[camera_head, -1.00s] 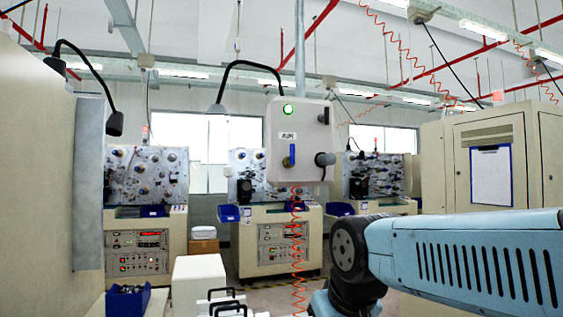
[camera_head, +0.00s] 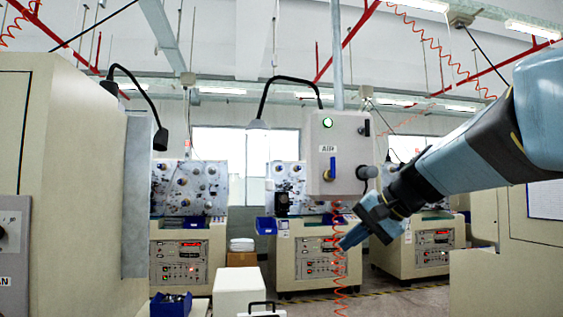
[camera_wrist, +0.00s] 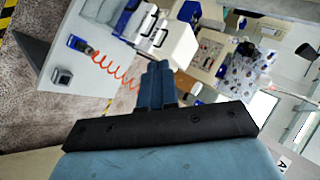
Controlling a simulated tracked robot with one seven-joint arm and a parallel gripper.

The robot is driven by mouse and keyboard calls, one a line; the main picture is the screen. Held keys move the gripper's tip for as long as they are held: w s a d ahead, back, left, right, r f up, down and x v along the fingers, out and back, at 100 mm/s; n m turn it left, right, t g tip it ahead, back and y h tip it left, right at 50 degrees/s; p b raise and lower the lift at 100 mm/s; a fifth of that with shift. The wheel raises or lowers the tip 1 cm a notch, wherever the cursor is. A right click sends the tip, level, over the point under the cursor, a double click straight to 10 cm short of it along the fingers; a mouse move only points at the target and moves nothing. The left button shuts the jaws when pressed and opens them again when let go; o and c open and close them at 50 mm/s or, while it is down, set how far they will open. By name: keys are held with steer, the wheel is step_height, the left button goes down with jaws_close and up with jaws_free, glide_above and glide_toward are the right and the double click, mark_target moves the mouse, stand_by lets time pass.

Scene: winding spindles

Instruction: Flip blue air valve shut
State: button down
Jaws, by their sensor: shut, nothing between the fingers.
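The blue air valve lever (camera_head: 333,166) is on the front of a pale control box (camera_head: 340,145) hanging from a grey pipe. The lever stands upright on a brass-coloured fitting, below a label and a lit green lamp. My gripper (camera_head: 346,243) shows at the end of my blue arm, lower than the lever and slightly to its right, apart from it. Its fingers point down and left. In the wrist view my gripper (camera_wrist: 157,68) has its two blue fingers together with nothing between them. The valve lever is not clear in the wrist view; only a corner label of a pale surface shows at lower right.
A red coiled hose (camera_head: 339,265) hangs below the box, close to my fingers. A black knob (camera_head: 366,173) juts from the box's right side. Winding machines (camera_head: 188,262) stand behind. A tall beige cabinet (camera_head: 75,190) fills the left.

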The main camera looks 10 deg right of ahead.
steer(key=w+d+r+m+t+y, duration=0.1)
steer(key=w+d+r+m+t, duration=0.1)
steer(key=w+d+r, duration=0.3)
steer(key=w+d+r+m+t+y, duration=0.2)
steer(key=w+d+r+t, duration=0.3)
steer(key=d+r, duration=0.7)
steer(key=shift+w+d+r+y, duration=0.25)
steer(key=shift+d+r+y, duration=0.05)
steer(key=shift+r, duration=0.65)
steer(key=shift+s+a+x, duration=0.25)
steer(key=shift+a+x, duration=0.15)
steer(key=shift+x, duration=1.75)
steer(key=shift+s+a+x, duration=0.25)
steer(key=shift+a+x, duration=0.1)
steer(key=shift+x, duration=1.85)
steer(key=shift+s+a+x, duration=0.25)
steer(key=shift+a+x, duration=0.15)
steer(key=shift+x, duration=1.75)
steer(key=shift+d+r, duration=0.15)
steer(key=shift+d, duration=0.05)
